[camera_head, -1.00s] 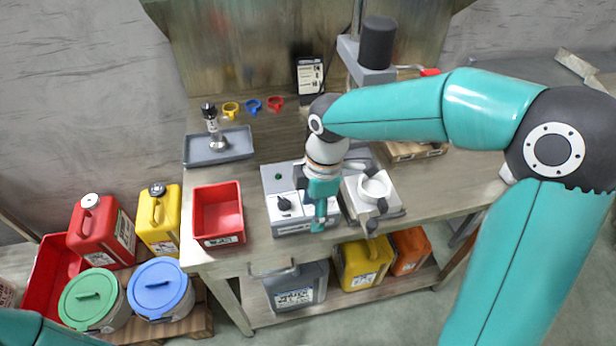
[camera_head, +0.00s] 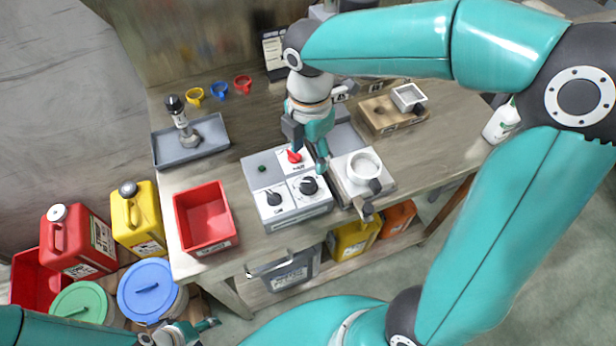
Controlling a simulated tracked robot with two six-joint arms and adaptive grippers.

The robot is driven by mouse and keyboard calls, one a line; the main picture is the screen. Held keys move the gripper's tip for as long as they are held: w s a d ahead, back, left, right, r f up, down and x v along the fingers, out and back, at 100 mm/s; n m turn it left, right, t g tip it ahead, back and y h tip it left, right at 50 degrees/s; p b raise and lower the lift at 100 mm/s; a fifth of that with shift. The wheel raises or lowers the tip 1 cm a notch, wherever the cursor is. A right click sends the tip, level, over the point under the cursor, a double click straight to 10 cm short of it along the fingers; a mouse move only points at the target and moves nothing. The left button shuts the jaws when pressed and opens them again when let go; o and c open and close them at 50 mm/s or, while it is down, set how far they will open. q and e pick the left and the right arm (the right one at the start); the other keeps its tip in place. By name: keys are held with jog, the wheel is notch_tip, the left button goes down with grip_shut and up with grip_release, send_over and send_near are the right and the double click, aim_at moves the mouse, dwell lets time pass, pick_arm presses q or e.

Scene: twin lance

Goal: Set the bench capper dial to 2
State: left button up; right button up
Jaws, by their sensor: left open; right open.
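A grey and white control box (camera_head: 267,174) stands on the bench. Its top shows a left black dial (camera_head: 274,198), a right black dial (camera_head: 308,186), a red knob (camera_head: 294,157) and a small green button. The dial markings are too small to read, and I cannot tell which dial is the capper's. My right gripper (camera_head: 308,152) is open, fingers down, over the back right of the box beside the red knob. I cannot tell whether it touches the knob. My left gripper (camera_head: 196,332) is open and empty, low at the bottom edge, in front of the bench.
A white round cup (camera_head: 364,167) on a plate stands right of the box. A red bin (camera_head: 178,217) is to its left, with a grey tray (camera_head: 160,151) behind. A wooden block (camera_head: 371,117) sits at back right. Canisters and lidded buckets stand on the left.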

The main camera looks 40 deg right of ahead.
aim_at(309, 181)
notch_tip(309, 181, down, 10)
jog(key=shift+r, duration=0.25)
grip_shut()
dwell(0.3)
